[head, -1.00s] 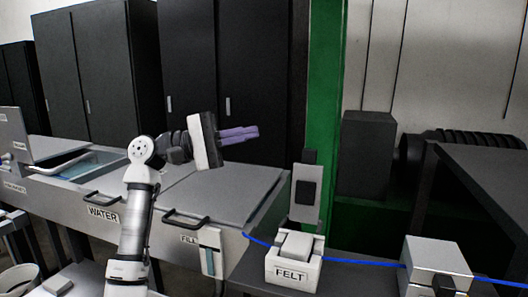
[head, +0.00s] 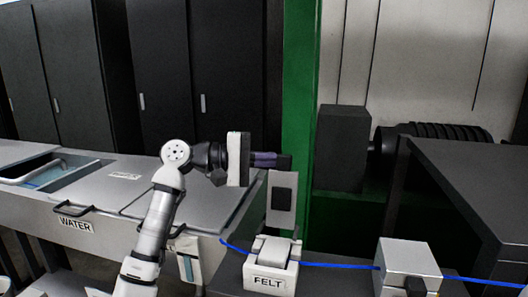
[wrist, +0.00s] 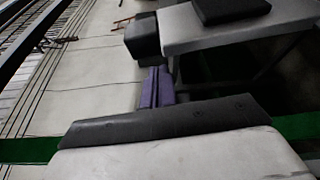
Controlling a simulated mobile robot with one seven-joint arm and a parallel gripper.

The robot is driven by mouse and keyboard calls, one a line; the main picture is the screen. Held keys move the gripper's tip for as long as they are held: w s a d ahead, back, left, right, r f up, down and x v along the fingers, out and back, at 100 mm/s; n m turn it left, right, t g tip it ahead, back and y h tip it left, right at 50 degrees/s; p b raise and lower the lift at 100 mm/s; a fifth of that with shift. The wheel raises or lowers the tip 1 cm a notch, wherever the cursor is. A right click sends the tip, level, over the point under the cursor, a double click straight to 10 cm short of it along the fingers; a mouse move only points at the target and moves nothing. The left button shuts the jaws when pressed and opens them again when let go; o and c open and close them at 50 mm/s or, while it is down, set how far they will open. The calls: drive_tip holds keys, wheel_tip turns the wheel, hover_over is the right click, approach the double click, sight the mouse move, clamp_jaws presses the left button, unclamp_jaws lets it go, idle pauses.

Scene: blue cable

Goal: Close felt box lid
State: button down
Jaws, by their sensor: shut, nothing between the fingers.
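The white felt box (head: 270,281), labelled FELT, stands at lower centre in the head view. Its grey lid (head: 283,219) stands upright, open, with a dark felt pad on its face and a dark tab (head: 285,163) on top. My gripper (head: 273,160) is shut and empty, level with the tab, its purple fingers pointing right. In the wrist view, the fingertips (wrist: 157,70) appear right by the tab (wrist: 143,39), beside the grey lid (wrist: 205,27); I cannot tell if they touch. The blue cable (head: 325,265) runs past the felt box; its part there is hidden.
A silver box (head: 406,262) with a dark knob stands right of the felt box, on the cable's line. A green post (head: 299,90) and a dark block (head: 341,145) stand behind. A grey bench with a WATER label (head: 76,223) is at left.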

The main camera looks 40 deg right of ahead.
drive_tip(key=shift+s+a+r, duration=0.15)
drive_tip(key=shift+s+a, duration=0.45)
drive_tip(key=shift+a, duration=0.2)
